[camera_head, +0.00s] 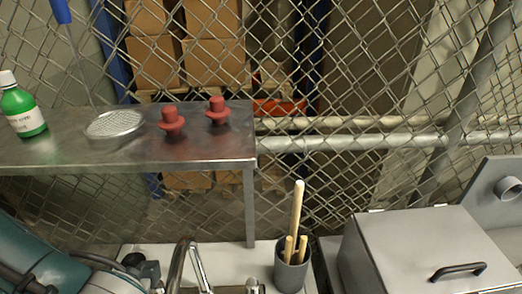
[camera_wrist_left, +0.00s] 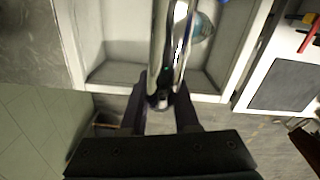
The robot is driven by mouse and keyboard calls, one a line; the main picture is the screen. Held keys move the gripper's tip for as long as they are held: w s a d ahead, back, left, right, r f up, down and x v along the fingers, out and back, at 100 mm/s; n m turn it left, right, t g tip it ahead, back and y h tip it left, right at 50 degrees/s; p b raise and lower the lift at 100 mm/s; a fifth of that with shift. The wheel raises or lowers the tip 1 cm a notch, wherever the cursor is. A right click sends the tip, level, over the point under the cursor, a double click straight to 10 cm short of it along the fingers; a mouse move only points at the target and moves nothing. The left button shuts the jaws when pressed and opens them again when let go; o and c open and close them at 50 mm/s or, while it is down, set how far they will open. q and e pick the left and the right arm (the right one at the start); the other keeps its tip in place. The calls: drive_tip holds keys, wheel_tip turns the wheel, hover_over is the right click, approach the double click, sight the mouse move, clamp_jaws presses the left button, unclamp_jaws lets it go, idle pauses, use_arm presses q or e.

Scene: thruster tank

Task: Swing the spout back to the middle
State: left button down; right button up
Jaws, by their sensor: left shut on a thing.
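The chrome spout (camera_head: 188,262) shows at the bottom edge of the head view as a curved, shiny pipe; its lower part is cut off. In the left wrist view the spout (camera_wrist_left: 161,45) runs down from the top edge, and its end lies between the two dark fingers of my left gripper (camera_wrist_left: 162,103). My left gripper is shut on the spout. Below and behind the spout is a pale sink basin (camera_wrist_left: 95,40). My left arm comes in at the lower left of the head view. My right gripper is in neither view.
A metal shelf (camera_head: 75,156) above the sink holds a green bottle (camera_head: 22,108), a round strainer (camera_head: 114,124) and two red plungers (camera_head: 171,122). A grey cup (camera_head: 291,270) with wooden sticks stands right of the spout. A grey lidded box (camera_head: 420,240) is farther right.

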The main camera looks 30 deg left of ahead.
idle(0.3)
use_arm(q)
drive_tip(key=c, duration=0.7)
unclamp_jaws()
wheel_tip(320, 180, up, 10)
idle(0.4)
